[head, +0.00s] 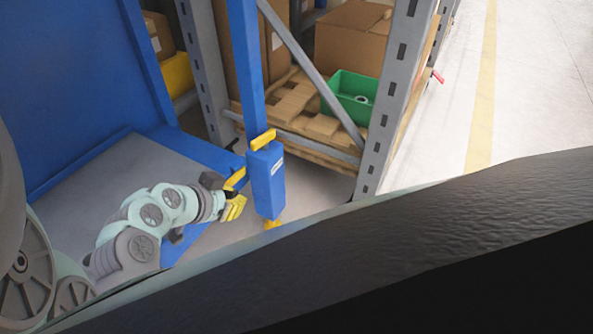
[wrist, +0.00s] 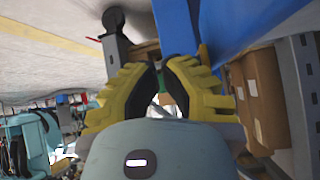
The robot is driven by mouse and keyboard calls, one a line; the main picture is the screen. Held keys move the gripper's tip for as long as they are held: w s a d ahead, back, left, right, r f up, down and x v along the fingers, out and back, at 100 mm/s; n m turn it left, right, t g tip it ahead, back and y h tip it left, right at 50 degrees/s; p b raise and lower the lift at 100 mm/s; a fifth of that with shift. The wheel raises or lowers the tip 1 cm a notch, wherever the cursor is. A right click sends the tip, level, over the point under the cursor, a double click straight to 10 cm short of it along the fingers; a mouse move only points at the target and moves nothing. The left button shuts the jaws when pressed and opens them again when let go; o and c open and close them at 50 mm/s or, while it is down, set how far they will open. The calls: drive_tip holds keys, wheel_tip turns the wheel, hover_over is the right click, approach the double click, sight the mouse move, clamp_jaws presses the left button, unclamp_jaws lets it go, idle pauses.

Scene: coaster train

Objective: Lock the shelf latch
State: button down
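My gripper (head: 235,205) has yellow fingers. In the head view it is just left of a blue box (head: 267,182) with yellow parts on a blue upright post (head: 246,62). In the wrist view the fingers of my gripper (wrist: 161,68) are partly apart, with a gap and nothing clearly held between them. A grey bar with a dark round end (wrist: 114,20) lies just beyond the left finger; it may be the latch, but I cannot tell for sure. No contact with it is clear. The latch's position cannot be made out.
A grey perforated rack upright (head: 397,95) stands right of the post. Behind are a wooden pallet (head: 300,105), a green bin (head: 351,95) and cardboard boxes (head: 350,40). A blue panel (head: 70,85) is at left. Open floor (head: 540,90) lies at right.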

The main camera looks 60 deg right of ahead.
drive_tip(key=v, duration=0.7)
drive_tip(key=shift+a+r, duration=0.15)
drive_tip(key=shift+a, duration=0.1)
idle(0.6)
